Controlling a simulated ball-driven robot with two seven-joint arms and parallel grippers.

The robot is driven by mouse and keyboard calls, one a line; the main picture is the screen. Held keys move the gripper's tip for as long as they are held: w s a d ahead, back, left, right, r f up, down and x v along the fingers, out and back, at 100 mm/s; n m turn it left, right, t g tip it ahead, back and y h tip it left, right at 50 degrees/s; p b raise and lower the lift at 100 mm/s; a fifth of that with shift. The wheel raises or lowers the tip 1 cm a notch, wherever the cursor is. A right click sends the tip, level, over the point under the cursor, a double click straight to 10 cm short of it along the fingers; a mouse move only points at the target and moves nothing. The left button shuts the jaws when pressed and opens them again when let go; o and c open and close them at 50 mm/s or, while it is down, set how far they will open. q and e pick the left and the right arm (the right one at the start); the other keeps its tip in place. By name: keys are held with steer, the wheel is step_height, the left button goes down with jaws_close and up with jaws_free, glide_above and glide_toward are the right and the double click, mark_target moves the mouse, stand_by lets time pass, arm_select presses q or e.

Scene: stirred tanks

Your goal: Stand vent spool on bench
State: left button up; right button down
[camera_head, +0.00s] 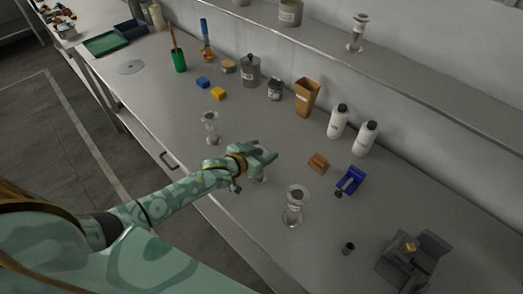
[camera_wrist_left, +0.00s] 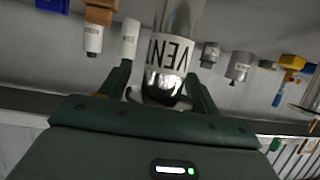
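The vent spool (camera_wrist_left: 172,52) is a shiny metal piece with a white band lettered "VENT", the end of the word cut off from sight. It shows between the fingers of my left gripper (camera_wrist_left: 158,80) in the left wrist view. There the fingers stand apart, with a gap at least on the left side. In the head view my left gripper (camera_head: 267,154) is over the bench (camera_head: 240,205), and part of the spool (camera_head: 260,177) shows below it. The gripper hides most of the spool, and whether its foot touches the bench is unclear. My right gripper is out of view.
Similar flanged spools stand left (camera_head: 211,128) and right (camera_head: 294,205) of the gripper, and another on the shelf (camera_head: 358,32). An orange-brown block (camera_head: 318,163), a blue holder (camera_head: 351,181) and white bottles (camera_head: 366,138) stand to the right. A grey fixture (camera_head: 390,265) is at lower right.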

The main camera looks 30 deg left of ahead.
arm_select(q)
steer(key=shift+o, duration=0.9)
steer(key=shift+r, duration=0.1)
steer(key=shift+s+r, duration=0.15)
steer(key=shift+s, duration=0.05)
steer(key=p+v, duration=0.2)
steer(key=v, duration=0.9)
steer(key=shift+s+r, duration=0.2)
steer(key=shift+r, duration=0.05)
